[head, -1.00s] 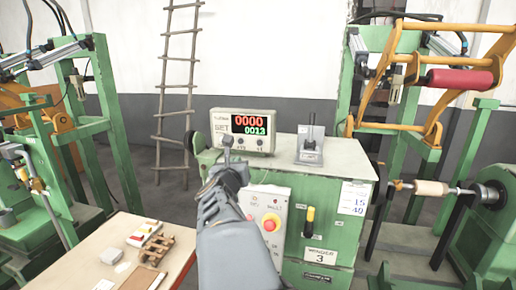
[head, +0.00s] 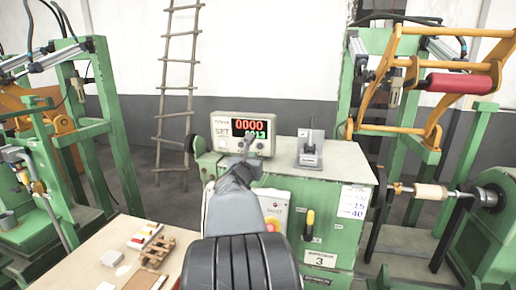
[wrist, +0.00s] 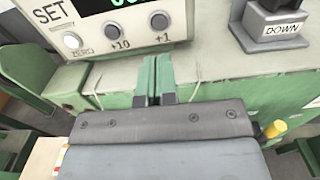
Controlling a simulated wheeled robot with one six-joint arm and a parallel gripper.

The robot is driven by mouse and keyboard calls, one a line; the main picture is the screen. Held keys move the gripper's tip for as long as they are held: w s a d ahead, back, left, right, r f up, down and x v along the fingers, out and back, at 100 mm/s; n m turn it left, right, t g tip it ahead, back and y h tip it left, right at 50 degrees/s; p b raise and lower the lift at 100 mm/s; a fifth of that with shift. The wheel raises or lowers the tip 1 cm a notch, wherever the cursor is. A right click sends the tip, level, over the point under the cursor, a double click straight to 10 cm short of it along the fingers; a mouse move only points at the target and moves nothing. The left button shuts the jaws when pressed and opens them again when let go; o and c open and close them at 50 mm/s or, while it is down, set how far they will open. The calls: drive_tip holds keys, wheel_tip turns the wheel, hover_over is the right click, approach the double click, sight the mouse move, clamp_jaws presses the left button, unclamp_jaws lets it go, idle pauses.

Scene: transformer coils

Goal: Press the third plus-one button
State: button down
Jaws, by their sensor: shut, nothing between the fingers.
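The counter box (head: 222,130) with red and green digits stands on the green machine, its face toward me. In the wrist view its lower edge shows three round buttons: the ZERO button (wrist: 72,41), the +10 button (wrist: 114,29) and the +1 button (wrist: 160,20), third from the left. My gripper (wrist: 154,60) is shut and empty. In the wrist view its fingertips are just below the +1 button, with a gap in the picture; the depth is hard to judge. In the head view my gripper (head: 245,145) covers the lower part of the box.
A grey lever unit (head: 310,152) stands right of the box; its DOWN label (wrist: 283,29) shows in the wrist view. A yellow-handled switch (head: 309,225) is on the machine front. A table (head: 100,245) with small parts is at lower left.

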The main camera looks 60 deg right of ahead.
sight(259, 147)
drive_tip(key=p+x, duration=0.2)
drive_tip(key=x, duration=0.6)
drive_tip(key=shift+p, duration=0.4)
drive_tip(key=shift+f, duration=0.1)
